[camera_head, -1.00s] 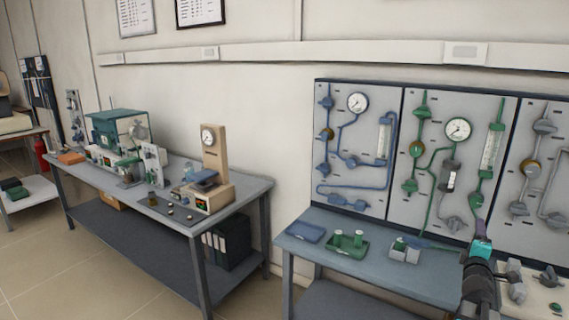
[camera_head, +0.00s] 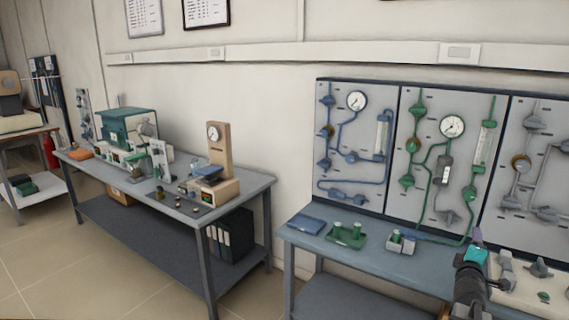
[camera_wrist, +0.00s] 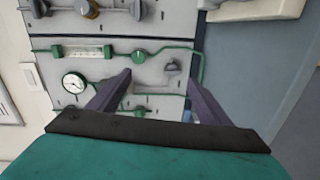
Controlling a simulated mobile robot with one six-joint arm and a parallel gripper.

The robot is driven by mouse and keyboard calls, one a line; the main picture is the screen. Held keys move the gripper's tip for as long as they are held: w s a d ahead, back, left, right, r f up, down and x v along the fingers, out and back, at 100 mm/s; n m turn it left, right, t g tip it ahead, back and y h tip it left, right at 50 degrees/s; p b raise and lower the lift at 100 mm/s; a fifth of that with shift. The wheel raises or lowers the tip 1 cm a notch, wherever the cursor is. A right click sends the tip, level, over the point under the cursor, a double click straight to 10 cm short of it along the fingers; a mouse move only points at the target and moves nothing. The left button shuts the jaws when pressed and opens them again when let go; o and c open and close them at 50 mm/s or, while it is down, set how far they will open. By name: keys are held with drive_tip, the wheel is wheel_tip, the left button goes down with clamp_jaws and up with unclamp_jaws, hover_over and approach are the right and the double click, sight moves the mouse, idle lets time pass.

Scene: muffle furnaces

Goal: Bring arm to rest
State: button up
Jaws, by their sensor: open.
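My gripper (camera_wrist: 158,100) shows in the wrist view as two dark fingers held apart, with nothing between them. Beyond the fingers is the grey panel with green piping, a gauge and valves. In the head view my arm rises at the lower right, in front of the right bench, and the gripper's purple tip (camera_head: 477,236) shows just above a teal part of it. The fingers themselves are too small there to tell apart.
The left bench (camera_head: 262,183) holds instruments. Floor shows between the benches.

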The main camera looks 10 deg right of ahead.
drive_tip(key=w+a+f+m+g+y, duration=0.3)
drive_tip(key=a+f+m+g+y, duration=0.25)
drive_tip(key=a+f, duration=1.7)
drive_tip(key=s+a+f+m+g+y, duration=0.1)
drive_tip(key=s+a+f+g+y, duration=0.3)
drive_tip(key=a, duration=0.6)
drive_tip(key=s+a+f+m+g, duration=0.1)
drive_tip(key=s+a+f, duration=0.4)
drive_tip(key=a, duration=0.5)
drive_tip(key=s+a+f+m+g+y, duration=0.1)
drive_tip(key=s+a+f+g+y, duration=0.3)
drive_tip(key=a, duration=0.6)
drive_tip(key=s+f+g+h, duration=0.1)
drive_tip(key=s+f+g, duration=0.1)
drive_tip(key=s+f, duration=0.7)
drive_tip(key=s+f+g+h+p, duration=0.1)
drive_tip(key=s+f, duration=0.7)
drive_tip(key=s, duration=0.8)
drive_tip(key=shift+s+d+f+g, duration=0.25)
drive_tip(key=shift+s+f+g, duration=0.1)
drive_tip(key=shift+g, duration=0.1)
